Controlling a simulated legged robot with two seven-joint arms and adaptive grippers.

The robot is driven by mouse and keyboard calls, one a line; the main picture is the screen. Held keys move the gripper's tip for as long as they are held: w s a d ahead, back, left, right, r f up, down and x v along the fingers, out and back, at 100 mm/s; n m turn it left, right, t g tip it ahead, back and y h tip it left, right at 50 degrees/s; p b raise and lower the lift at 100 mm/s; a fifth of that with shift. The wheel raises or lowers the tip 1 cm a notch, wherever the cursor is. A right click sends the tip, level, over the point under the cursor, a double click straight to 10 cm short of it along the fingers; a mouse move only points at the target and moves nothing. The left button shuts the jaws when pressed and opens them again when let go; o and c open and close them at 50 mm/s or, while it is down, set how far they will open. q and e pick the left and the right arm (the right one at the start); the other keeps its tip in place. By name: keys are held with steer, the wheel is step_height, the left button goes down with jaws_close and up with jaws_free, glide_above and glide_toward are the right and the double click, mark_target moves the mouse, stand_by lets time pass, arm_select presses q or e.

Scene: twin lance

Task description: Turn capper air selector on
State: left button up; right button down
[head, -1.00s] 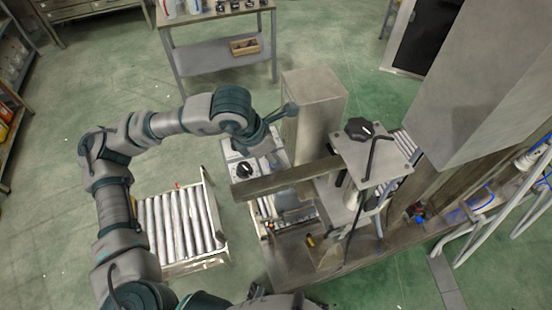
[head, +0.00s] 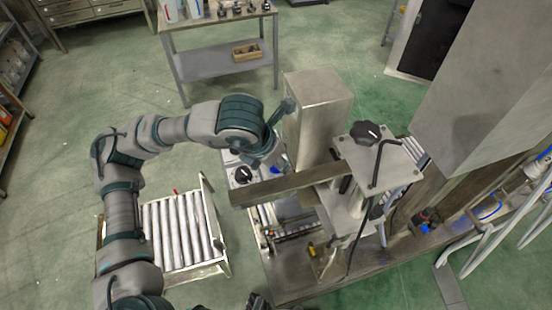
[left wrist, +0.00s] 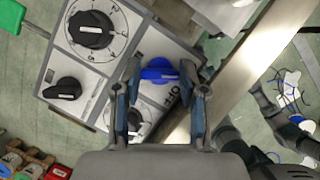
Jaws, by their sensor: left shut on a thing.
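A grey control panel (left wrist: 90,75) fills the upper left of the left wrist view. A large black dial (left wrist: 92,29), a black knob (left wrist: 62,89) and another knob (left wrist: 134,120), partly hidden by a finger, are on the same panel.
A metal beam (head: 280,187) runs close to the right of the panel, and a tall metal box (head: 318,105) stands behind it. A machine plate with a black knob (head: 366,132) is farther right. A roller conveyor (head: 180,232) lies left of the machine.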

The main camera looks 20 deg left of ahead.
arm_select(q)
steer(key=shift+f, duration=0.15)
steer(key=o, duration=0.9)
steer(key=shift+s, duration=0.1)
steer(key=shift+c, duration=0.2)
steer(key=shift+a, duration=0.1)
steer(key=v, duration=1.2)
steer(key=shift+a, duration=0.1)
